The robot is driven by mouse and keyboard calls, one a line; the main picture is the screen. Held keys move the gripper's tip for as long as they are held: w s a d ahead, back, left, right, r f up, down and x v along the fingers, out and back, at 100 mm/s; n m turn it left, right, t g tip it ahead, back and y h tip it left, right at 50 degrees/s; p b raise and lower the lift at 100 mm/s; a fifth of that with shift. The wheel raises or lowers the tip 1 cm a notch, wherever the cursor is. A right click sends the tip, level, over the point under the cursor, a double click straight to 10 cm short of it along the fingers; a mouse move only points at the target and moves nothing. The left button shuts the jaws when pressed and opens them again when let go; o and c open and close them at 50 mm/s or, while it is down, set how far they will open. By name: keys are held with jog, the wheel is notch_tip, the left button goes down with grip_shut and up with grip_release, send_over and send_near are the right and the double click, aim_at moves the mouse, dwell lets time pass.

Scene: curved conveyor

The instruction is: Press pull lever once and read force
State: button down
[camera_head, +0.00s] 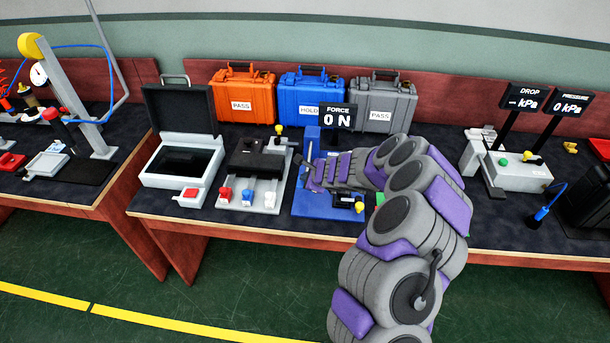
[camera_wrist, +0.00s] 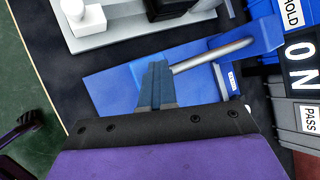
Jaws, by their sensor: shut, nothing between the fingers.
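The blue pull tester (camera_head: 328,213) stands on the middle table, with a blue base and a blue upright (camera_head: 312,138). Its black force display (camera_head: 337,117) reads 0 N; it also shows in the wrist view (camera_wrist: 303,62). In the wrist view a grey metal rod, which looks like the pull lever (camera_wrist: 212,55), slants above the blue base (camera_wrist: 108,88). My gripper (camera_head: 308,180) is shut and empty over the base. In the wrist view its fingertips (camera_wrist: 156,68) are beside the rod's near end; I cannot tell whether they touch. My arm hides part of the tester in the head view.
Left of the tester is a grey fixture (camera_head: 248,192) with red, blue and white parts, then an open case (camera_head: 180,160). Orange (camera_head: 240,98), blue (camera_head: 300,105) and grey (camera_head: 372,112) cases stand behind. A pressure station (camera_head: 515,172) is at right.

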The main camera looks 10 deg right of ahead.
dwell(0.6)
jog(key=shift+r+p, duration=2.2)
jog(key=shift+r, duration=0.2)
notch_tip(320, 180, up, 5)
jog(key=p, duration=0.4)
